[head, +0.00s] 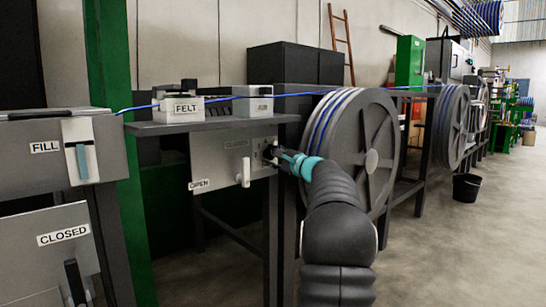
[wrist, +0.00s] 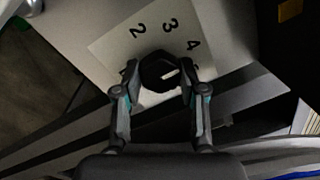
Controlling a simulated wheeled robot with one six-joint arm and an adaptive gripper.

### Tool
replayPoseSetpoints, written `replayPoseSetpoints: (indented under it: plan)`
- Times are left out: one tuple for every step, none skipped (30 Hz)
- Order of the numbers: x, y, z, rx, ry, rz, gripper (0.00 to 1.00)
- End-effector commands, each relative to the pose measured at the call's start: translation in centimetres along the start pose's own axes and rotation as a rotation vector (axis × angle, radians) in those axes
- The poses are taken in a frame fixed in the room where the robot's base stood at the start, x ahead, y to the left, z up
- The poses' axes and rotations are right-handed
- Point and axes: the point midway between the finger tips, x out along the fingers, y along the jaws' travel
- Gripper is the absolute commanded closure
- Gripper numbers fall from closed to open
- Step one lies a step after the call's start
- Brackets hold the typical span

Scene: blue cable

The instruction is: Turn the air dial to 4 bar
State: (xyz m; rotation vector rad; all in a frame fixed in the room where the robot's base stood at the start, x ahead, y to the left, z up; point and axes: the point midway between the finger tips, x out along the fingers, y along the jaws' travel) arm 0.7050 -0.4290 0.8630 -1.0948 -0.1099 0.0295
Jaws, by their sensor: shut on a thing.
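The air dial (wrist: 158,72) is a round black knob with a short white mark, on a pale scale plate (wrist: 115,45) in the wrist view. The mark slants up and to the right, roughly toward the 4 side; its exact reading is hard to tell. The figures 2, 3 and 4 show; others are partly hidden by the fingers. My gripper (wrist: 158,88) is shut on the dial, one finger on each side. In the head view my gripper (head: 272,156) reaches the right end of the grey panel (head: 215,160) and hides the dial.
A white lever (head: 245,172) hangs on the panel left of my gripper, near an OPEN label (head: 200,184). A large cable reel (head: 375,125) stands close on the right. A blue cable (head: 300,94) runs above the panel. A black bucket (head: 466,188) stands on the floor.

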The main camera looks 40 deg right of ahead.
Motion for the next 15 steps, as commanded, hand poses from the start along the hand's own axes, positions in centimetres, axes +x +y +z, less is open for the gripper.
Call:
replayPoseSetpoints:
  plan:
    - [-0.03,0.08,-0.10,0.000,0.001,0.001,0.94]
    - [-0.03,0.08,-0.10,0.000,0.001,0.001,0.94]
    - [-0.03,0.09,-0.10,0.000,0.001,0.001,0.54]
    - [-0.03,0.09,-0.10,0.000,0.001,0.001,0.47]
    - [-0.03,0.08,-0.10,0.000,0.001,0.001,0.39]
    - [-0.02,0.08,-0.09,0.000,0.001,0.001,0.34]
    - [-0.02,0.07,-0.07,0.000,0.001,0.001,0.34]
    - [-0.01,0.07,-0.07,0.000,0.001,0.001,0.34]
    - [0.00,0.07,-0.05,0.000,0.000,0.001,0.34]
    - [0.00,0.06,-0.04,-0.001,0.000,0.001,0.34]
    - [0.00,0.06,-0.03,-0.001,0.000,0.001,0.34]
    - [0.01,0.06,-0.02,-0.001,0.000,0.001,0.34]
    - [0.01,0.05,-0.02,-0.001,0.000,0.001,0.34]
    - [0.00,0.05,-0.01,-0.001,0.000,0.001,0.34]
    - [-0.08,0.03,-0.01,-0.001,0.000,0.001,0.34]
